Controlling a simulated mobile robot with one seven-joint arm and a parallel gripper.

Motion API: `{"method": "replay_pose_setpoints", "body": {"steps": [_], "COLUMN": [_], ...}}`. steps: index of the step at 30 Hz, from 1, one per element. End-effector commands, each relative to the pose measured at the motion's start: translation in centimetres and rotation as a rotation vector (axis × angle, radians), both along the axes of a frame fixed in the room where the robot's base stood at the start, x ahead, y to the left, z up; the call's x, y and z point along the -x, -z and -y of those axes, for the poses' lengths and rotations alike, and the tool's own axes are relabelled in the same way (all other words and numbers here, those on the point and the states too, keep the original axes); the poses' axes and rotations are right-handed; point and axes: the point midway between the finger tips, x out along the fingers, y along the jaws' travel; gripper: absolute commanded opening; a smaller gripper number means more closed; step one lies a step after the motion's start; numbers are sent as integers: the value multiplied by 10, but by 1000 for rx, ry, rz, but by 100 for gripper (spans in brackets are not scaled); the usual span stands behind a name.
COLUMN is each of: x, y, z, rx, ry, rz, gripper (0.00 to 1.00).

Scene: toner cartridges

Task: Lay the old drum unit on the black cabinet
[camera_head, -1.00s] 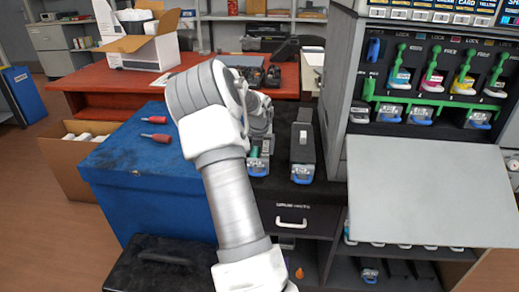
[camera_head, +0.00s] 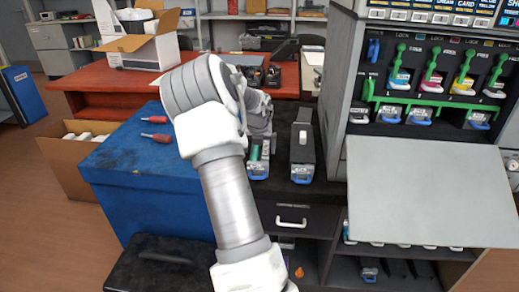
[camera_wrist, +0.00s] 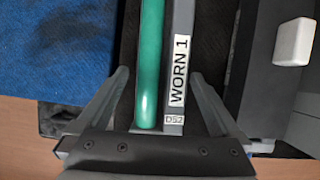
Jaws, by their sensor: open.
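The old drum unit (camera_head: 259,165), a long dark unit with a green drum and a blue front handle, lies on top of the black cabinet (camera_head: 278,190). In the wrist view the drum unit (camera_wrist: 176,60) carries a "WORN 1" label beside its green drum. My gripper (camera_wrist: 160,75) is open, one finger on each side of the unit, with visible gaps between fingers and unit. In the head view my arm hides most of the gripper and the unit's far end.
A second, grey-black unit (camera_head: 302,150) lies close to the right on the cabinet. A blue box (camera_head: 145,175) with red-handled tools (camera_head: 157,137) adjoins on the left. The printer (camera_head: 435,90) with its lowered grey flap (camera_head: 430,190) stands right. A red desk (camera_head: 90,90) is behind.

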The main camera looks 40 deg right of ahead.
Motion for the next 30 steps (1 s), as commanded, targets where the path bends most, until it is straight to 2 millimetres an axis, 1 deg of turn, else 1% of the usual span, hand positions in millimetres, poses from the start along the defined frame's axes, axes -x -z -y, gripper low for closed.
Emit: {"method": "replay_pose_setpoints", "body": {"steps": [1, 3, 9, 15, 18, 21, 30], "x": [3, 7, 20, 33, 37, 41, 43], "y": [-16, -33, -78, -116, -128, -136, -139], "z": [-4, -10, -26, -39, -44, -46, -48], "rx": [0, 2, 2, 3, 3, 2, 3], "ry": [-1, -2, -2, -2, -3, 0, 0], "rz": [3, 4, 5, 4, 4, 3, 3], "gripper": [100, 100, 100, 100, 100, 100, 100]}}
